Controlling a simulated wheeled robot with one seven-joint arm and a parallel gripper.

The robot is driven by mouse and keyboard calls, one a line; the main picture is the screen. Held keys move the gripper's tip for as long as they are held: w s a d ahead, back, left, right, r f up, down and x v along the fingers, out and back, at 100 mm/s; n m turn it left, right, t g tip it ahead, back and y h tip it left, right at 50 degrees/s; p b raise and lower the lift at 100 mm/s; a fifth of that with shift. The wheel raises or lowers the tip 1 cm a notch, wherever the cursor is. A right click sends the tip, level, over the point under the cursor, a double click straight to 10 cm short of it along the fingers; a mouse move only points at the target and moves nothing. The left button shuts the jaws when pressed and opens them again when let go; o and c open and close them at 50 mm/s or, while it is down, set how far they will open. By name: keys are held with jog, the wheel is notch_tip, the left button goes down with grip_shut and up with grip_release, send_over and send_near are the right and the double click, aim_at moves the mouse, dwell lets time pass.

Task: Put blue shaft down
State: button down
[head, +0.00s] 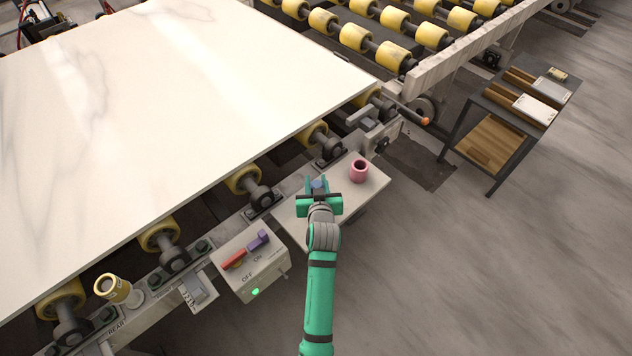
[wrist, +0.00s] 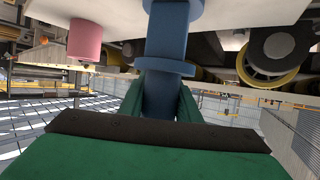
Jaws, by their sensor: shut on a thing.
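The blue shaft (head: 318,186) is between the jaws of my gripper (head: 319,196), over the pale shelf (head: 289,209) at the side of the roller line. In the wrist view the shaft (wrist: 168,42) runs up the middle, with wider flanged parts, and my green fingers (wrist: 165,95) close on it from both sides. Its far end overlaps the shelf surface (wrist: 110,8) in that view; I cannot tell whether it touches. Much of the shaft is hidden by my gripper in the head view.
A pink cup-like cylinder (head: 358,171) stands on the shelf, right of my gripper. A control box (head: 254,270) with red and purple switches sits left. The stone slab (head: 180,100) lies behind on yellow rollers. A dark cart (head: 510,105) stands far right.

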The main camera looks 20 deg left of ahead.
dwell(0.3)
jog(key=c, duration=1.3)
grip_release()
jog(key=shift+f, duration=0.1)
jog(key=shift+s, duration=0.1)
jog(key=v, duration=1.2)
jog(key=s+d+f+m+t+h, duration=0.15)
jog(key=s+d, duration=0.25)
jog(key=s, duration=0.4)
jog(key=s+d+f+m+h, duration=0.1)
jog(key=s+d+f, duration=0.2)
jog(key=s, duration=0.5)
jog(key=s+d+r+h, duration=0.1)
jog(key=s+d+r, duration=0.1)
jog(key=s, duration=0.7)
jog(key=s+d+r+m+t+h, duration=0.1)
jog(key=s+r, duration=0.3)
jog(key=s, duration=0.5)
jog(key=shift+s+d+r, duration=0.2)
jog(key=shift+d+r, duration=0.15)
jog(key=shift+d, duration=0.3)
